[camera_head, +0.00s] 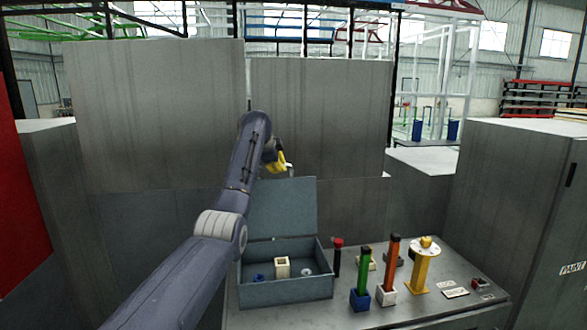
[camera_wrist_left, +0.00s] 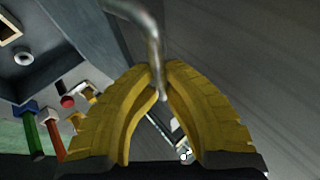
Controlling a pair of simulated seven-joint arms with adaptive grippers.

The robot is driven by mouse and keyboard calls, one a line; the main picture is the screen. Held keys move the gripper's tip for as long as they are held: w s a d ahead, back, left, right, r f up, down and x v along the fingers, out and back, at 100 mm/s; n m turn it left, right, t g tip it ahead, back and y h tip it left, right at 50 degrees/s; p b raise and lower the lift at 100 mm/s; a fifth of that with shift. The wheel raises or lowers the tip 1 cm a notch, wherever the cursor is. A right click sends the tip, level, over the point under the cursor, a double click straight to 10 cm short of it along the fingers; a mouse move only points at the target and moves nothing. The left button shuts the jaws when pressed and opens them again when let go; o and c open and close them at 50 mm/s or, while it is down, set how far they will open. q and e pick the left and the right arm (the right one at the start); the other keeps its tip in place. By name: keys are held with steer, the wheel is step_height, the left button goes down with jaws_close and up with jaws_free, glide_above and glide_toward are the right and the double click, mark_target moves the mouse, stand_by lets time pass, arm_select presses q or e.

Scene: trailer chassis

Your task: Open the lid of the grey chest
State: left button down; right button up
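The grey chest (camera_head: 285,293) stands on the left part of the grey table. Its lid (camera_head: 281,207) is raised and stands about upright at the back edge, so the inside shows. A beige block (camera_head: 282,267) and small blue and light pieces lie inside. My left gripper (camera_head: 284,168), with yellow fingers, is at the top edge of the lid. In the left wrist view its fingertips (camera_wrist_left: 161,66) close around the bent metal handle (camera_wrist_left: 150,35), with the handle's end between the fingers. My right gripper is in neither view.
Right of the chest stand a red-topped black post (camera_head: 338,257), a green stick (camera_head: 363,270) in a blue base, an orange stick (camera_head: 391,263) in a white base and a yellow flanged post (camera_head: 423,267). Tall grey panels (camera_head: 320,110) rise behind; a grey cabinet (camera_head: 515,190) stands at right.

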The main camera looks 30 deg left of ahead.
arm_select(q)
steer(key=shift+a+f, duration=0.15)
steer(key=shift+f, duration=0.1)
steer(key=c, duration=1.7)
jaws_free()
steer(key=shift+a, duration=0.1)
steer(key=shift+c, duration=0.2)
steer(key=shift+o, duration=1.4)
steer(key=shift+r, duration=0.25)
steer(key=v, duration=1.1)
steer(key=shift+s+r, duration=0.25)
steer(key=shift+s, duration=0.05)
